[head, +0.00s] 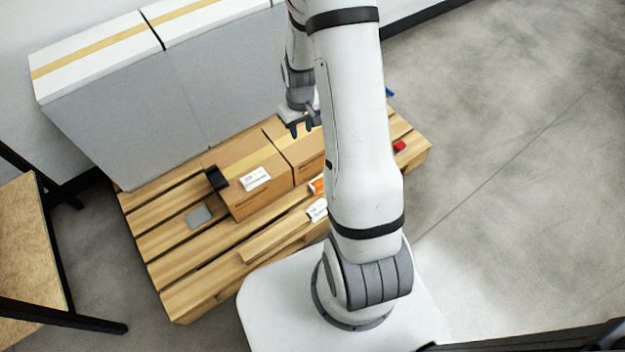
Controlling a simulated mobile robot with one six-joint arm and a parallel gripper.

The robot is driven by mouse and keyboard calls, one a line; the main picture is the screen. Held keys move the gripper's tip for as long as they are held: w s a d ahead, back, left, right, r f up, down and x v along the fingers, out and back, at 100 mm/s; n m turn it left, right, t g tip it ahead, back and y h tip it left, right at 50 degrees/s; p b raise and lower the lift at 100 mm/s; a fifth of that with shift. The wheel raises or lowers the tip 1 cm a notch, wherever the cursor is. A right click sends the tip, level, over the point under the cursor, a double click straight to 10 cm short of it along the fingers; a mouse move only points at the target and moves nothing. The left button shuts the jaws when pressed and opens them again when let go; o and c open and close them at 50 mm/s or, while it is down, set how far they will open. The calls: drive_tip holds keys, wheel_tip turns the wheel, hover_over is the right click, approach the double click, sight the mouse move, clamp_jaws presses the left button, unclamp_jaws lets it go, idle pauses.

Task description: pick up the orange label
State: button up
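The orange label (317,185) shows as a small orange and white piece at the left edge of my arm, beside the front of the right cardboard box. My arm hides part of it, and I cannot tell whether it lies on the pallet or on something else. My gripper (301,129) hangs above and behind it, over the far side of the right cardboard box. Its two dark blue fingertips are apart, and nothing shows between them.
Two cardboard boxes (242,201) (305,173) stand on the wooden pallet (180,292). A white label (255,178), black block (216,178), grey plate (199,216), white piece (317,209) and red item (400,146) are nearby. Large grey boxes (135,120) stand behind; a table (30,240) is left.

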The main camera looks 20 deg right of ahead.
wheel_tip(320, 180, down, 16)
drive_tip(key=d+b, duration=0.2)
drive_tip(key=d, duration=0.1)
drive_tip(key=b, duration=0.2)
hover_over(314, 193)
drive_tip(key=shift+n+g, duration=0.3)
drive_tip(key=shift+n, duration=0.1)
drive_tip(key=f, duration=1.3)
drive_tip(key=shift+s+d+f, duration=0.1)
drive_tip(key=shift+d+f, duration=0.1)
drive_tip(key=f+b, duration=0.1)
drive_tip(key=f, duration=0.1)
drive_tip(key=f+b, duration=0.1)
drive_tip(key=f, duration=0.2)
drive_tip(key=shift+a+f, duration=0.2)
drive_tip(key=shift+f, duration=0.05)
drive_tip(key=shift+r, duration=0.1)
drive_tip(key=shift+c, duration=0.4)
clamp_jaws()
